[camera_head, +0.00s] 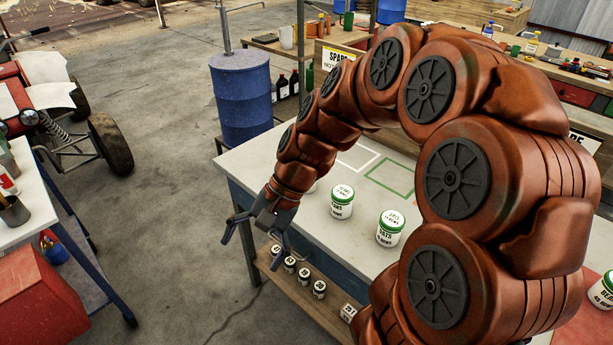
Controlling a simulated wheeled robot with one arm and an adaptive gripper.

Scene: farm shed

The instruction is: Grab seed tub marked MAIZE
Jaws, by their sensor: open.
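My gripper (254,243) is open and empty, fingers pointing down at the left edge of the pale worktable (262,158). A white tub with a green lid (341,203) stands upright on the table to its right; its label is too small to read surely. A second such tub (390,229), which seems to read OATS, stands further right. Part of another tub (311,187) shows behind my wrist, its label hidden. A further green-lidded tub (603,289) is at the right edge, cut off by the frame. I cannot make out MAIZE on any tub.
Several small jars (304,275) stand on the wooden shelf (262,262) below the table edge. White and green outlines (390,178) mark the tabletop. A blue drum (242,100) stands behind the table. A cart (25,215) is at left, with open floor between.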

